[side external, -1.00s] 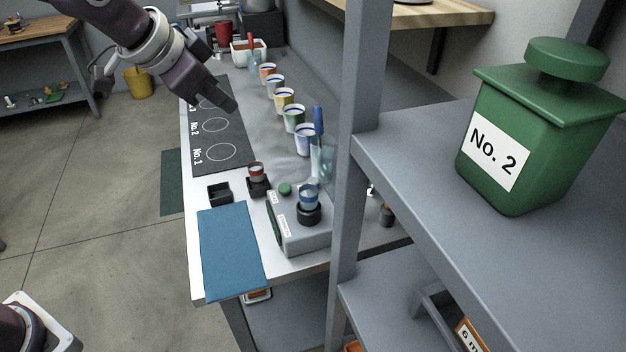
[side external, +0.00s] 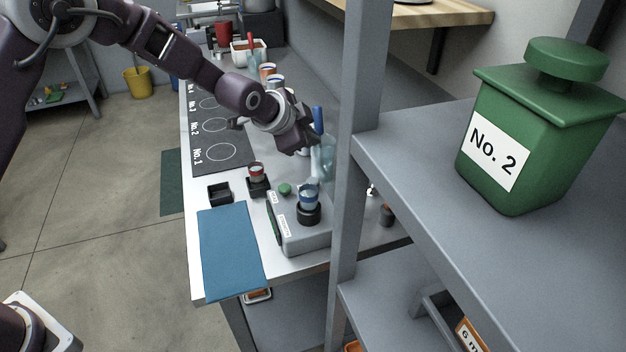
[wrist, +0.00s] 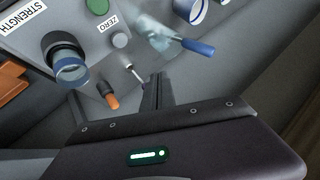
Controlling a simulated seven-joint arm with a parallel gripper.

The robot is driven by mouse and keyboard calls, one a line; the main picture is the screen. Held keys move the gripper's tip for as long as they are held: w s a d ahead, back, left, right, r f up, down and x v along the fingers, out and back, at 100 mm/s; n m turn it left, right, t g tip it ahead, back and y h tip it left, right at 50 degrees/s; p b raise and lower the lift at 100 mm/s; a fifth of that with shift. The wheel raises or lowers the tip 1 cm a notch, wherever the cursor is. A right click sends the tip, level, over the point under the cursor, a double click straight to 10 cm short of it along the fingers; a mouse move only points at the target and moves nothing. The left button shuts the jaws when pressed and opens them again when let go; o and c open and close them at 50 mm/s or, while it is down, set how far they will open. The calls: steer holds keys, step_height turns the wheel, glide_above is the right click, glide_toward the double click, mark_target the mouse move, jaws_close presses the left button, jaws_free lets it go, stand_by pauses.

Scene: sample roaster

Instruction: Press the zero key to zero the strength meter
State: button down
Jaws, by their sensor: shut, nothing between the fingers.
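The strength meter (side external: 305,240) is a grey box on the bench, with a green knob (side external: 285,189) and a blue-banded cup (side external: 309,196) on a black round seat. In the wrist view, the ZERO label (wrist: 108,22) sits beside a small round grey key (wrist: 120,40), with the green knob (wrist: 97,5) near it. My gripper (side external: 299,151) is shut and empty, above and behind the meter, near the glass with the blue-handled tool. In the wrist view its dark fingers (wrist: 157,88) are apart from the key, which lies up and left of them.
A glass (side external: 328,160) with a blue-handled tool (wrist: 192,46) stands close to my gripper. A blue mat (side external: 230,250) lies in front. The shelf post (side external: 357,150) rises at the right.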

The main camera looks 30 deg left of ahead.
mark_target(313, 182)
steer(key=shift+f, duration=4.35)
steer(key=shift+f, duration=0.1)
steer(key=shift+f, duration=0.3)
